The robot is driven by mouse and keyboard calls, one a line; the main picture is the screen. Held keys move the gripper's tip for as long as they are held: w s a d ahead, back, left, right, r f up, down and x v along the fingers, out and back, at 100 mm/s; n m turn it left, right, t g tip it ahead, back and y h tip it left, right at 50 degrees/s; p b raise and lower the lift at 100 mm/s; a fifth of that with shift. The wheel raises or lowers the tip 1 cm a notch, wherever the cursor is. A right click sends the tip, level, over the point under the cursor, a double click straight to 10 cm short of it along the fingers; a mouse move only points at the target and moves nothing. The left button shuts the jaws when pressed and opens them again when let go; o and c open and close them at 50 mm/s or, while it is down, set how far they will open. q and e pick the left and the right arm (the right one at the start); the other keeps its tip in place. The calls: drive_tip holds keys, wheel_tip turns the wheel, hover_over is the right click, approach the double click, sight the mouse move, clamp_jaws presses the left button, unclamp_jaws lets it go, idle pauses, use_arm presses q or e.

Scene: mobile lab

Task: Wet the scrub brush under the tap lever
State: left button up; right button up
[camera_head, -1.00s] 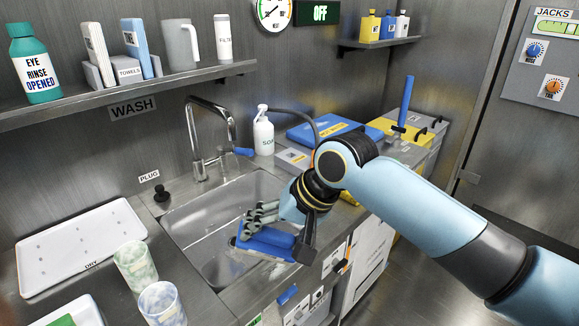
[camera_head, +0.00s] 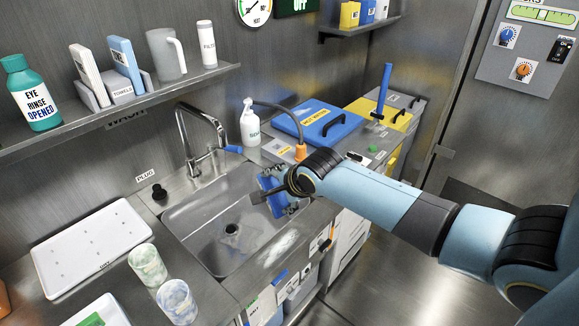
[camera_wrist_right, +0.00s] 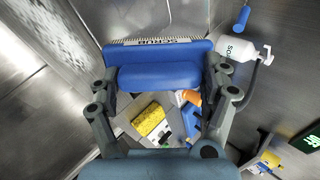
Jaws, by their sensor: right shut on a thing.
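The blue scrub brush (camera_head: 268,184) is held over the right side of the sink (camera_head: 195,235), its long side tilted steeply. My right gripper (camera_head: 277,196) is shut on it. In the right wrist view, the brush (camera_wrist_right: 160,76) spans both fingers of my right gripper (camera_wrist_right: 160,70), with pale bristles and a SCRUB label along its far edge. The tap (camera_head: 186,135) arches at the sink's back. Its blue tap lever (camera_head: 233,149) sticks out right of the tap base, up and left of the brush. No water shows at the spout. My left gripper is out of view.
A soap bottle (camera_head: 250,124) stands right of the tap, with a blue-lidded case (camera_head: 318,124) beyond it. A black plug (camera_head: 159,191) sits at the sink's left rim. A white drying tray (camera_head: 92,248) and two cups (camera_head: 147,265) are left. The basin's middle is clear.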

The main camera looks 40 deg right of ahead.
drive_tip(key=w+a+f+b, duration=0.2)
drive_tip(key=w+a+b, duration=0.4)
drive_tip(key=w, duration=0.3)
idle(0.3)
drive_tip(key=shift+s+d, duration=0.1)
idle(0.4)
drive_tip(key=shift+s+d+r+p, duration=0.1)
drive_tip(key=shift+s+d+p, duration=0.6)
drive_tip(key=shift+s, duration=0.3)
drive_tip(key=shift+s+d+f+p, duration=0.1)
drive_tip(key=shift+s+d+p, duration=0.5)
drive_tip(key=shift+s+p, duration=0.3)
drive_tip(key=shift+s+d+r+p, duration=0.1)
drive_tip(key=shift+s+d+p, duration=0.55)
drive_tip(key=shift+s, duration=0.4)
drive_tip(key=shift+s+d, duration=0.25)
drive_tip(key=shift+s, duration=0.15)
